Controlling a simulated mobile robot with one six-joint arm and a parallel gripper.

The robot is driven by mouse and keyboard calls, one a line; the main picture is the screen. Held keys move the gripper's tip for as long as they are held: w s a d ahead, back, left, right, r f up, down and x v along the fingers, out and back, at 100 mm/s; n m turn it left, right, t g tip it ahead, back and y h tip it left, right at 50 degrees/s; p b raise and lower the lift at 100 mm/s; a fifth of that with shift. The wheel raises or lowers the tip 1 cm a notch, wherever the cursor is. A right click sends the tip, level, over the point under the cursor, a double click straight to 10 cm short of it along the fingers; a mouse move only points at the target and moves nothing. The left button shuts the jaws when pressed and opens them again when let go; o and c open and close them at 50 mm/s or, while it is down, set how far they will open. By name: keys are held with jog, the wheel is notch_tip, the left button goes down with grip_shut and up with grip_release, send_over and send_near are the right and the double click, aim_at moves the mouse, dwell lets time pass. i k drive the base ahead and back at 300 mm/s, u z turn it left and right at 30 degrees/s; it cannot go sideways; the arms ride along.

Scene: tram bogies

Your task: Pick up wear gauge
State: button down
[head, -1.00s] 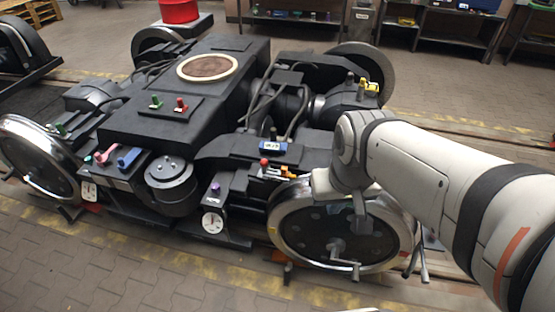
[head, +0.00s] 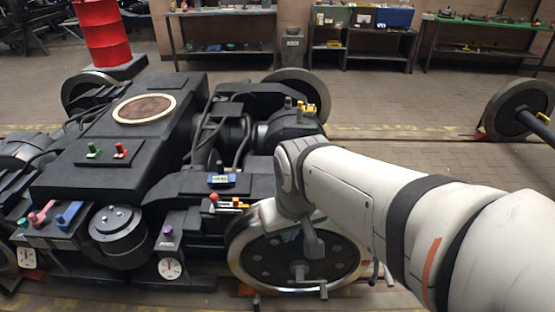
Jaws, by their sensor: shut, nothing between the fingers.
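I cannot tell for sure which thing is the wear gauge. A blue device with a small display (head: 221,180) lies on the bogie frame, left of my arm. A white round dial (head: 170,268) shows on the bogie's front side, below a purple knob (head: 168,231). My gripper (head: 314,247) points down in front of the near wheel (head: 262,262), to the right of both. It looks shut and empty, apart from the blue device. The arm's wrist hides part of the wheel and the frame behind it.
A red-knobbed part and yellow-orange pieces (head: 236,204) sit just below the blue device. Green and red knobs (head: 121,151) stand on the bogie's top plate. A red drum (head: 102,33) and shelves (head: 222,47) stand behind.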

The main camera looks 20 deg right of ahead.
aim_at(221, 179)
jog(key=z, duration=0.75)
jog(key=k, duration=1.2)
jog(key=z, duration=1.3)
jog(key=i, duration=1.2)
jog(key=u, duration=0.85)
jog(key=i, duration=0.85)
jog(key=u, duration=0.5)
jog(key=k, duration=0.95)
jog(key=u, duration=0.15)
jog(key=i, duration=0.9)
jog(key=z, duration=0.05)
